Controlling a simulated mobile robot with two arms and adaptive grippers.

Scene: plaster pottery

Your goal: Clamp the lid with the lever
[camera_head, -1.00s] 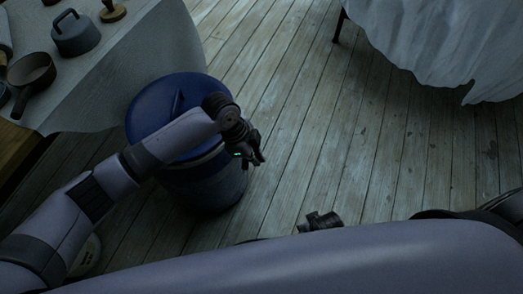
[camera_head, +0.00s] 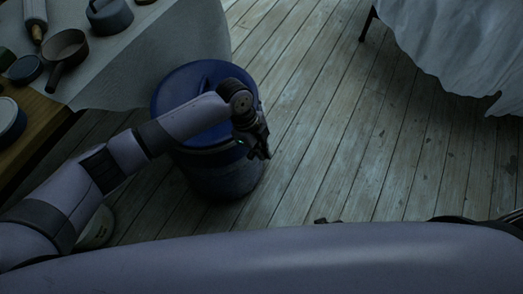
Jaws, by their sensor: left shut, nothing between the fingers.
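A blue drum (camera_head: 222,180) stands on the floor at left centre, with its blue lid (camera_head: 186,90) on top. My left arm crosses over the lid and hides part of it. My left gripper (camera_head: 259,152) is at the drum's right side, just below rim height in the picture, shut and empty. Whether it touches the drum I cannot tell. I cannot make out the lever; the rim near the gripper is dark and partly covered. A small dark part (camera_head: 327,221) shows above my body at the bottom, perhaps my right gripper, mostly hidden.
A cloth-covered table (camera_head: 190,45) at upper left holds a dark pan (camera_head: 65,46), a grey lidded pot (camera_head: 110,16) and other vessels. A draped white cloth (camera_head: 460,40) hangs at upper right. The plank floor (camera_head: 370,150) between is clear.

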